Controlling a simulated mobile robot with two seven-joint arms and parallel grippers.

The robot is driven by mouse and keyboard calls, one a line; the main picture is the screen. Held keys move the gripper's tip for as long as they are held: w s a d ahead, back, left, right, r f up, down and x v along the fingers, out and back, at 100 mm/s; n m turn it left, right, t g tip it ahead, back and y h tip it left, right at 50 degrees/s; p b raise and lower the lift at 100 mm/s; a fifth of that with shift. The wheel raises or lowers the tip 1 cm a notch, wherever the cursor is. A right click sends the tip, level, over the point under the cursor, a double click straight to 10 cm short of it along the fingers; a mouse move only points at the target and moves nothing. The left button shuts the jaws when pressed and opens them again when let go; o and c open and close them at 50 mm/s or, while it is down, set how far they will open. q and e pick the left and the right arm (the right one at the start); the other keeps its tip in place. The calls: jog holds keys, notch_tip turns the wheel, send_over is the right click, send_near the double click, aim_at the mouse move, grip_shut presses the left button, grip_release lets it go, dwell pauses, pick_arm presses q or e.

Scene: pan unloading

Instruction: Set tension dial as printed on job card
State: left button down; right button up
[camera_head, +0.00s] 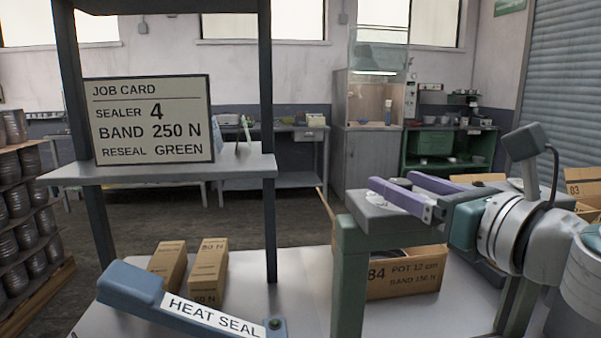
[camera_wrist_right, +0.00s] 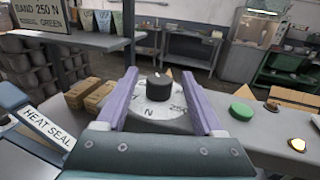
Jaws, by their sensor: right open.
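The job card (camera_head: 152,120) stands on a shelf at the left and reads sealer 4, band 250 N, reseal green. Its lower part shows in the right wrist view (camera_wrist_right: 38,14). The knob's setting is too small to tell. My right gripper (camera_head: 392,180) is open over the grey-topped green stand. In the wrist view its two purple fingers (camera_wrist_right: 159,73) lie either side of the knob, with gaps visible. My left gripper is not in view.
The blue heat seal bar (camera_head: 185,305) lies at the front left, near small cartons (camera_head: 208,270). A shelf post (camera_head: 267,215) rises at left.

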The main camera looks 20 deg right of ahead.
jog(key=shift+w, duration=0.6)
jog(key=shift+c, duration=0.3)
jog(key=shift+a, duration=0.1)
grip_shut()
